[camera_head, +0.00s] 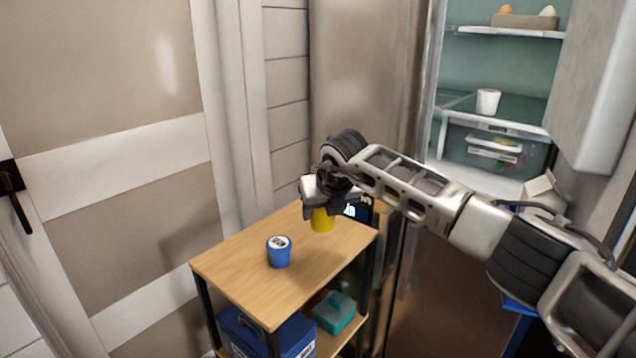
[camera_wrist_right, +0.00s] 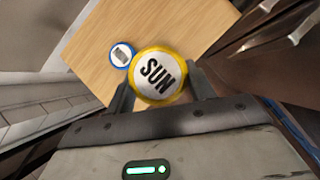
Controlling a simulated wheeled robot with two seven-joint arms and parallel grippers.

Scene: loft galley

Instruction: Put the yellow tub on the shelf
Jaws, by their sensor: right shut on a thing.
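The yellow tub (camera_head: 321,219) is in my right gripper (camera_head: 325,208), over the back part of the wooden cart top. In the right wrist view its white lid reads "SUN" (camera_wrist_right: 158,74), and the two fingers of the right gripper (camera_wrist_right: 160,85) close on its sides. I cannot tell whether the tub touches the wood. The open fridge at the right has a glass shelf (camera_head: 462,101) with a white cup (camera_head: 487,101) on it, and a higher shelf (camera_head: 480,31) with an egg holder. My left gripper is not in view.
A blue tub (camera_head: 279,252) stands on the wooden cart top (camera_head: 237,262), and also shows in the right wrist view (camera_wrist_right: 121,54). A blue box (camera_head: 265,333) and a teal container (camera_head: 335,312) sit on the cart's lower level. The fridge door (camera_head: 596,90) stands at the far right.

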